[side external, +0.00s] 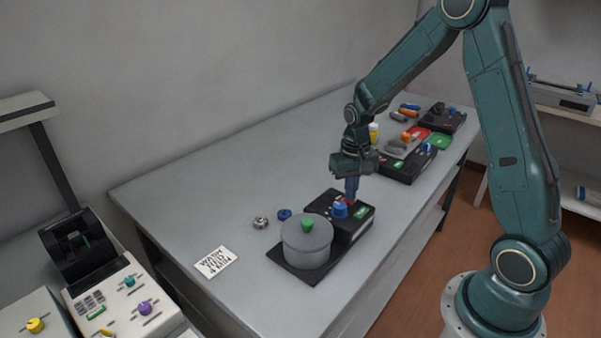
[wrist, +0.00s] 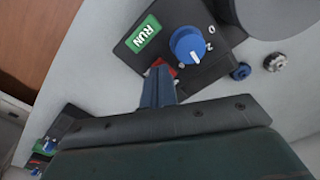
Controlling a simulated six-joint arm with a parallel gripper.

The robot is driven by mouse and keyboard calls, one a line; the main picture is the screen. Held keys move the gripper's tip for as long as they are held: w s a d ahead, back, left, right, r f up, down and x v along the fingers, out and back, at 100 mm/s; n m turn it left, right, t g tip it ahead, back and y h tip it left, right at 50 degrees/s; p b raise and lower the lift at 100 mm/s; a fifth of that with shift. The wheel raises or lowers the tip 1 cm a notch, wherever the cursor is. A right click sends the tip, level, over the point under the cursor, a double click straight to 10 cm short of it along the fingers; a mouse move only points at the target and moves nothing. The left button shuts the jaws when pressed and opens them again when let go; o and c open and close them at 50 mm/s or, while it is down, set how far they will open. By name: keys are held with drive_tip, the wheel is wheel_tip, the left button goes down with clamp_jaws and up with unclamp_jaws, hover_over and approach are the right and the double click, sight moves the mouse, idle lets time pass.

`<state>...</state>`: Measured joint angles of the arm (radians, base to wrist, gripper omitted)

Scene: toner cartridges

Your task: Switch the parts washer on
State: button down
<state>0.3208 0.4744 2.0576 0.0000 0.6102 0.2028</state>
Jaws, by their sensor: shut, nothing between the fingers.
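The parts washer is a black control box (side external: 366,224) joined to a base bearing a grey lidded pot (side external: 306,245) with a green lid knob. The box has a blue dial (wrist: 187,45), a green RUN label (wrist: 144,35) and a red switch (wrist: 160,66). The dial's white mark points to the lower right in the wrist view. My gripper (side external: 352,196) is shut and empty, pointing down at the red switch. In the wrist view its fingertips (wrist: 157,80) overlap part of the switch; I cannot tell whether they touch it.
A small blue knob part (side external: 284,214) and a grey one (side external: 260,223) lie beside the pot. A printed card (side external: 216,262) lies to the left. Another black box (side external: 405,166) and several coloured items stand farther back.

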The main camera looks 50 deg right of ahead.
drive_tip(key=shift+f, duration=0.6)
idle(0.5)
drive_tip(key=shift+r, duration=3.5)
drive_tip(key=shift+r, duration=0.1)
drive_tip(key=s+a+r+n+t, duration=0.25)
drive_tip(key=s+a+r, duration=0.45)
drive_tip(key=r, duration=0.4)
drive_tip(key=s+a+r+n+t, duration=0.1)
drive_tip(key=s+a+r, duration=0.1)
drive_tip(key=s, duration=0.4)
drive_tip(key=s+a+r+n+t, duration=0.2)
drive_tip(key=s+a, duration=0.1)
drive_tip(key=s, duration=0.3)
drive_tip(key=shift+s+a, duration=0.25)
drive_tip(key=shift+s, duration=0.15)
